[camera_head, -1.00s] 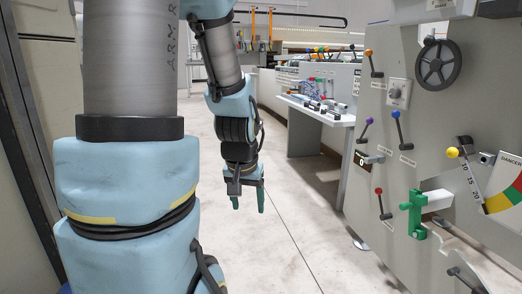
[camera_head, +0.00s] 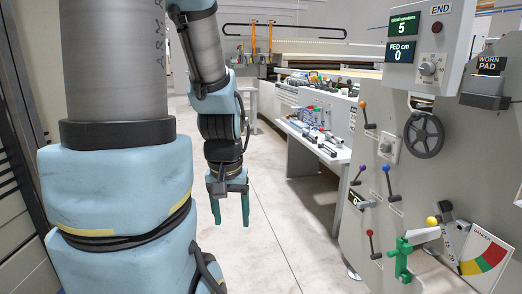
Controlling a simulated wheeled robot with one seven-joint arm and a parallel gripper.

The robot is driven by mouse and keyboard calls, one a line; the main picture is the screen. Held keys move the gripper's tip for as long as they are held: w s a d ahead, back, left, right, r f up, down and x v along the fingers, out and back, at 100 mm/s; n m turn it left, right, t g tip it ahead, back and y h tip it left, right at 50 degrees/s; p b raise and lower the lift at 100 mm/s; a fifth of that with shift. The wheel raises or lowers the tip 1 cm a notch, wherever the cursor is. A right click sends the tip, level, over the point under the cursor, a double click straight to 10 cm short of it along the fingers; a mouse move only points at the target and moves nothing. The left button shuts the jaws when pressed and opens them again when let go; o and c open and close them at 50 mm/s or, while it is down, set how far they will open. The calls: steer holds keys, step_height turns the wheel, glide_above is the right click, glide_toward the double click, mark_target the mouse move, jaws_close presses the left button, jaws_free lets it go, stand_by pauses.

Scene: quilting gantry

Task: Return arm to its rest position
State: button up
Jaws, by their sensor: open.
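My gripper (camera_head: 230,211) hangs at the end of my arm, left of the middle of the view, with its fingers pointing down. Its two green fingertips stand apart, and nothing shows between them. It is in open air above the pale floor, clear of the grey machine panel (camera_head: 420,200) on the right and the side shelf behind it. The upper part of my arm fills the left of the view.
The panel carries a black handwheel (camera_head: 424,135), several coloured levers, a green clamp-like part (camera_head: 402,262) and a gauge (camera_head: 484,256). A shelf (camera_head: 322,150) with tools juts out left of the panel. The floor (camera_head: 285,235) between is clear.

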step_height(320, 180, up, 14)
steer(key=p, duration=1.1)
steer(key=shift+f, duration=0.2)
steer(key=shift+c, duration=0.2)
stand_by(0.6)
